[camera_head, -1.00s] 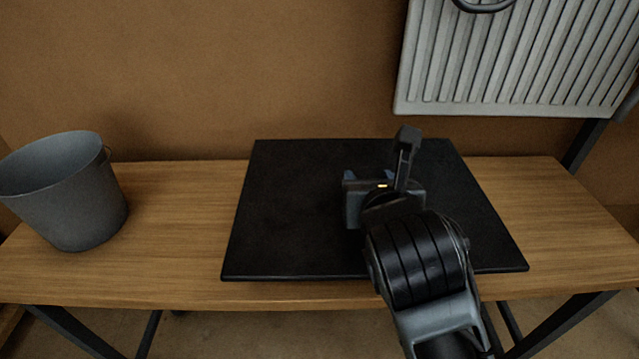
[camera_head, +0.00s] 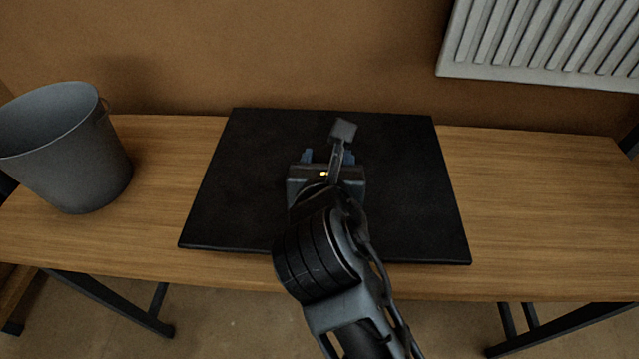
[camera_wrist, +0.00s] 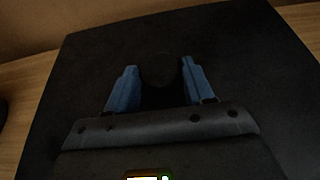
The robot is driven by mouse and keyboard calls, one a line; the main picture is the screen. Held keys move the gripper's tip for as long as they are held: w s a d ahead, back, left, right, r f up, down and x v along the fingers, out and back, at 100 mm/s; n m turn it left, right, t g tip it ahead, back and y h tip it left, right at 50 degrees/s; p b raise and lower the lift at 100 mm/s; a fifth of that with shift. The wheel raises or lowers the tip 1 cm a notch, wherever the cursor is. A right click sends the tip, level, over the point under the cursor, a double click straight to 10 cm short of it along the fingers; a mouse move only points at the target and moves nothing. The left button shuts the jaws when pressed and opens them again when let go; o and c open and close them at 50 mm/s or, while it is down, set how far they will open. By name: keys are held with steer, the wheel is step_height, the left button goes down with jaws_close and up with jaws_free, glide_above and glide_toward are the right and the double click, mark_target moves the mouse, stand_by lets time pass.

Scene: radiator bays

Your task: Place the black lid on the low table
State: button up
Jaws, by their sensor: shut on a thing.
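A small dark round piece, which I take as the black lid (camera_wrist: 158,70), sits between the blue fingers in the wrist view. My gripper (camera_head: 328,157) is shut on it, above the low table (camera_head: 540,210). The wrist view also shows the gripper (camera_wrist: 159,68) against the black mat. In the head view the lid does not stand out from the dark mat and the gripper. I cannot tell whether it touches the mat.
A flat black mat (camera_head: 240,190) covers the middle of the wooden table. A grey bucket (camera_head: 70,160) stands on the table at the left. A white radiator (camera_head: 540,45) hangs on the brown wall at upper right. The tabletop right of the mat is clear.

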steer(key=shift+s+a+f, duration=0.2)
steer(key=shift+a+f, duration=0.15)
steer(key=shift+a, duration=0.3)
steer(key=shift+f, duration=0.2)
steer(key=shift+f+b, duration=0.4)
steer(key=shift+f, duration=1.4)
steer(key=shift+f, duration=0.1)
steer(key=o, duration=1.4)
steer(key=p+v, duration=0.1)
steer(key=v, duration=1.1)
